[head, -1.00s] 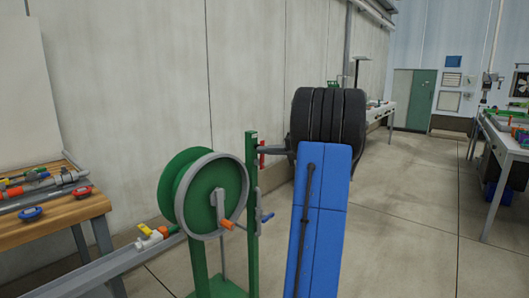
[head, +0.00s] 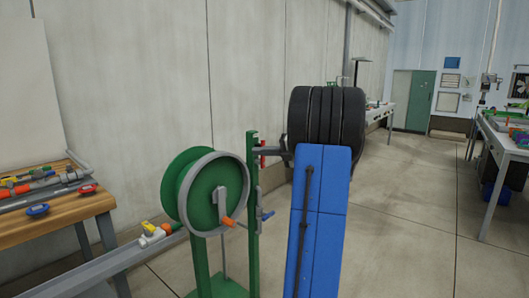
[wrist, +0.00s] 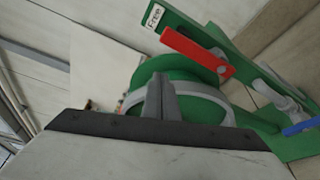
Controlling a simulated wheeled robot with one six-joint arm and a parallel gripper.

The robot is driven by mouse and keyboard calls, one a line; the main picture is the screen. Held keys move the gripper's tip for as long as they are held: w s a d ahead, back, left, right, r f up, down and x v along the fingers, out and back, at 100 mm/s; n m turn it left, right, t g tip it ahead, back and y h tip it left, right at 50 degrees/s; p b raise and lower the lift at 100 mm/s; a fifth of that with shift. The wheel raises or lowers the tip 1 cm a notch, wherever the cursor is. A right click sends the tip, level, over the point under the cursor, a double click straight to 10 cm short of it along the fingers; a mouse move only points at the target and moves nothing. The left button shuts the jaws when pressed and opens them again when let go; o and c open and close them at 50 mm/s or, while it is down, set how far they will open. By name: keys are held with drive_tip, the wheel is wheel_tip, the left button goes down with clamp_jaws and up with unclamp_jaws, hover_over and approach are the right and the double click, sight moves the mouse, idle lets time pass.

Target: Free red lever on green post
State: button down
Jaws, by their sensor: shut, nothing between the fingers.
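The red lever (wrist: 198,52) is mounted on the green post (wrist: 240,60) in the wrist view. It lies roughly along the post, with its outer end just beside a white label reading "Free" (wrist: 153,15). In the head view the lever (head: 263,156) is a small red strip near the top of the post (head: 252,210). My gripper (wrist: 160,82) is shut and empty, its grey fingertips below the lever in the wrist picture. A gap shows between them there; depth is hard to judge. In the head view my gripper's tips are too small to make out clearly.
A blue lever (head: 267,216) sits lower on the same post. A green hose reel (head: 205,192) with an orange handle stands close at the left. A wooden bench (head: 50,215) with fittings is at far left. Open floor (head: 410,210) lies to the right.

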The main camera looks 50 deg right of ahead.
drive_tip(key=f+v, duration=0.1)
drive_tip(key=v, duration=0.8)
drive_tip(key=shift+s+d+f, duration=0.2)
drive_tip(key=shift+s+d, duration=0.15)
